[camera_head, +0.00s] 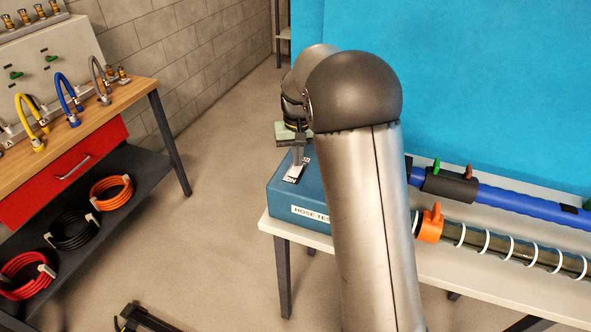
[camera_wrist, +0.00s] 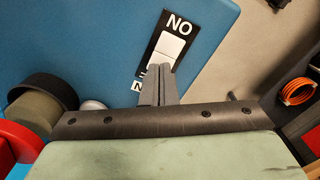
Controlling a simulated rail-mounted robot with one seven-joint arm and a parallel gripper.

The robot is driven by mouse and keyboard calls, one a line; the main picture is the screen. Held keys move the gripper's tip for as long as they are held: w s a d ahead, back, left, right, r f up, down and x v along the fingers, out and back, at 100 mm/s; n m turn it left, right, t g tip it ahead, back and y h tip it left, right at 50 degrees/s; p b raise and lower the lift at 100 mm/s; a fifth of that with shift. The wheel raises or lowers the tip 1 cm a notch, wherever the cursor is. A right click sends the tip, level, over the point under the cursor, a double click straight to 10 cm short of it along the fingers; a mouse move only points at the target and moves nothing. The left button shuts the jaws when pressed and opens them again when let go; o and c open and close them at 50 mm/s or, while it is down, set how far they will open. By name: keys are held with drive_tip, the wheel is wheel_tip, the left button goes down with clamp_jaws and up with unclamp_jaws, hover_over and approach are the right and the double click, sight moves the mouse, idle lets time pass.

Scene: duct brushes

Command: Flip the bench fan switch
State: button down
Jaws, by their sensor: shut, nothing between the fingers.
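The switch is a white rocker (camera_wrist: 167,48) on a black-and-white plate (camera_wrist: 152,52) on top of a blue box (camera_head: 280,190). Letters reading "NO" in the wrist view stand at one end of the plate; the marking at the other end is partly hidden by my fingers. My gripper (camera_wrist: 160,72) is shut and empty, its fingertips over the near end of the rocker. I cannot tell whether they touch it. In the head view my gripper (camera_head: 298,160) points down at the plate (camera_head: 296,174), and my arm hides part of the box.
The box stands on a white table (camera_head: 460,270) with a blue hose (camera_head: 520,203) and an orange-handled valve (camera_head: 431,222) to the right. A wooden bench (camera_head: 100,115) with hoses stands at left, across open floor. A dark round knob (camera_wrist: 52,93) is left of my gripper in the wrist view.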

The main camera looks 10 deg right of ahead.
drive_tip(key=shift+f, duration=0.3)
drive_tip(key=shift+r, duration=0.1)
drive_tip(key=shift+r+p, duration=2.4)
drive_tip(key=shift+r, duration=1.1)
drive_tip(key=s+r, duration=0.2)
drive_tip(key=s, duration=0.6)
drive_tip(key=s+r, duration=0.3)
drive_tip(key=s, duration=0.5)
drive_tip(key=s+f+t, duration=0.1)
drive_tip(key=s+f, duration=0.2)
drive_tip(key=s, duration=1.3)
drive_tip(key=shift+s+n, duration=0.25)
drive_tip(key=shift+n, duration=0.15)
